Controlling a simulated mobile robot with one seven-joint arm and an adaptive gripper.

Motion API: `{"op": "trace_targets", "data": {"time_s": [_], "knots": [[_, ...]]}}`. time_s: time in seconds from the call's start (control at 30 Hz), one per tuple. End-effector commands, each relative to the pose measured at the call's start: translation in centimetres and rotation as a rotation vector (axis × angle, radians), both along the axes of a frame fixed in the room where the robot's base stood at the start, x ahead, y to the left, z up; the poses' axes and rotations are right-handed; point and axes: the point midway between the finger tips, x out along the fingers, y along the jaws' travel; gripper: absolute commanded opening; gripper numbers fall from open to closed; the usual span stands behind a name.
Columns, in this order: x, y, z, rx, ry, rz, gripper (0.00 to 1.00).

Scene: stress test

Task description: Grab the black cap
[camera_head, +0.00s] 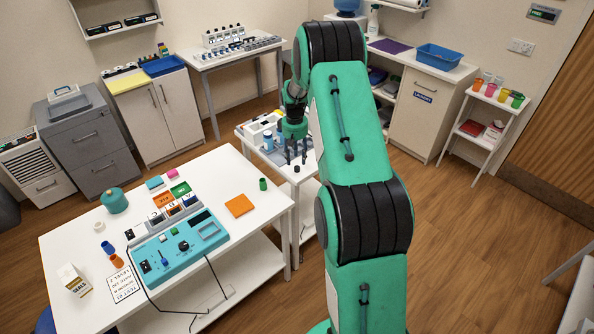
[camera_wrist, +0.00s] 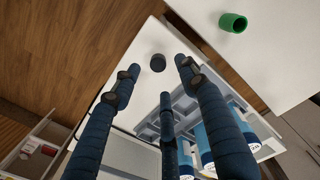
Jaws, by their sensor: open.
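The black cap (camera_wrist: 157,62) is a small dark round piece on the white surface of the small side table (camera_wrist: 140,100). In the head view the black cap (camera_head: 297,168) is a tiny dark spot near that table's front edge. My gripper (camera_head: 296,154) points down over the side table with its fingers apart and empty. In the wrist view the cap shows beyond and between the spread fingertips of my gripper (camera_wrist: 155,73), apart from them. I cannot tell the exact height of the fingers above the table.
Blue-and-white bottles (camera_wrist: 220,135) and a grey rack (camera_wrist: 185,105) stand close beside the fingers. A green cup (camera_wrist: 232,22) stands on the large white table (camera_head: 90,235), near an orange square (camera_head: 239,206). Wooden floor lies past the side table's edge.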

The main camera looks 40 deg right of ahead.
Motion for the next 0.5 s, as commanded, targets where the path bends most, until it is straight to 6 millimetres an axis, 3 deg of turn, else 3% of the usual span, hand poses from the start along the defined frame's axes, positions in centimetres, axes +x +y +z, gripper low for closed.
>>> {"op": "trace_targets", "data": {"time_s": [0.33, 0.5], "knots": [[0.0, 0.0, -0.1, 0.0, 0.0, 0.0, 0.43], [-0.1, -0.1, -1.3, 0.0, 0.0, 0.0, 0.43]]}}
